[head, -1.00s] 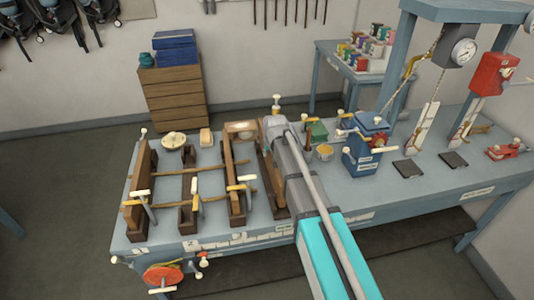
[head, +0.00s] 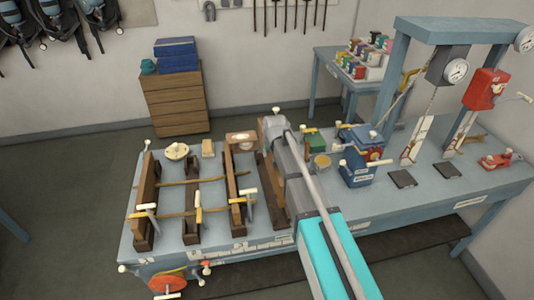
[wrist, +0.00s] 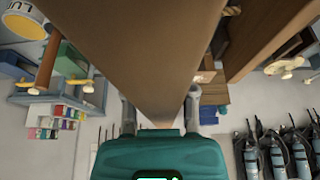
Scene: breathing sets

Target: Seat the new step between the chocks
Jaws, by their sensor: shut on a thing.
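My gripper (wrist: 160,112) is shut on a broad brown wooden board (wrist: 130,45), which appears to be the new step. The board runs between the two fingers and fills the upper middle of the wrist view. In the head view my arm covers the fingertips and most of the board's surroundings. Brown wood (head: 270,185) shows just left of my arm there, but I cannot tell whether it is the held board. Dark wooden blocks that look like chocks stand along the bench's front, including a left one (head: 143,243) and a middle one (head: 192,237). Seating contact is hidden.
Upright boards, a left one (head: 148,190) and a right one (head: 232,180), stand across the bench (head: 125,225), with ropes (head: 180,213) between them. Pale-handled clamps stick up near the front.

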